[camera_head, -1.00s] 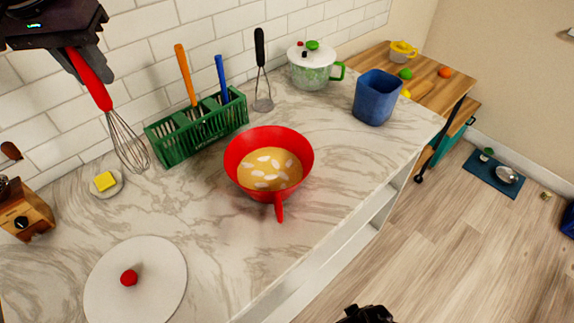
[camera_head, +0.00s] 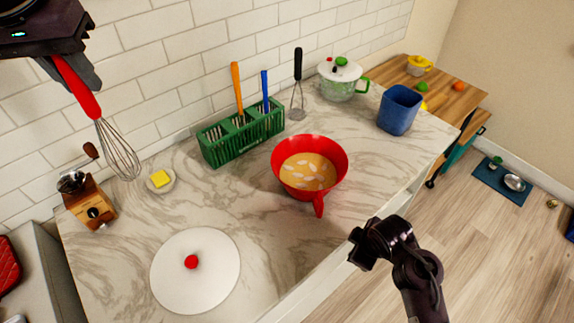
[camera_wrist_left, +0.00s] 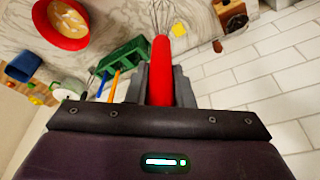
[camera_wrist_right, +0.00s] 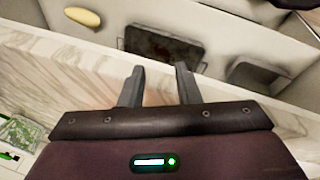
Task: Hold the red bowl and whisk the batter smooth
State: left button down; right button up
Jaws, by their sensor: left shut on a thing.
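The red bowl (camera_head: 328,191) stands on the marble counter, its red handle pointing toward the front edge. It holds tan batter (camera_head: 306,172) with several pale lumps on top. My left gripper (camera_head: 72,78) is shut on the red handle of a wire whisk (camera_head: 117,150). The whisk hangs over the counter's back left, apart from the bowl; its red handle also shows between the fingers in the left wrist view (camera_wrist_left: 161,75). My right gripper (camera_head: 362,247) is near the counter's front edge, right of and nearer than the bowl. In the right wrist view its fingers (camera_wrist_right: 159,82) are apart and empty.
A green utensil rack (camera_head: 243,135) stands behind the bowl. A blue container (camera_head: 399,109) and a lidded glass pot (camera_head: 341,83) stand at the back right. A white lid (camera_head: 195,285), a butter dish (camera_head: 160,181) and a grinder (camera_head: 91,205) are on the left.

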pick_arm(q)
jog(key=shift+s+a+r, duration=0.25)
jog(key=shift+s+r, duration=0.1)
jog(key=shift+w+d+r+p, duration=0.15)
jog(key=shift+w+r+p, duration=0.15)
jog(key=shift+r+p, duration=0.25)
jog(key=shift+s+a+r+p, duration=0.25)
jog(key=shift+s+a+p, duration=0.1)
jog(key=shift+p, duration=0.1)
jog(key=shift+w+d, duration=0.1)
jog(key=shift+w, duration=0.05)
pick_arm(e)
jog(key=w+a+r+n+t, duration=0.1)
jog(key=w+a+r+n, duration=0.1)
jog(key=w+r+n, duration=0.3)
jog(key=w+a+r+n+t, duration=0.1)
jog(key=w+a+r+n, duration=0.1)
jog(key=w+r+n, duration=0.4)
notch_tip(320, 180, up, 4)
jog(key=n, duration=0.6)
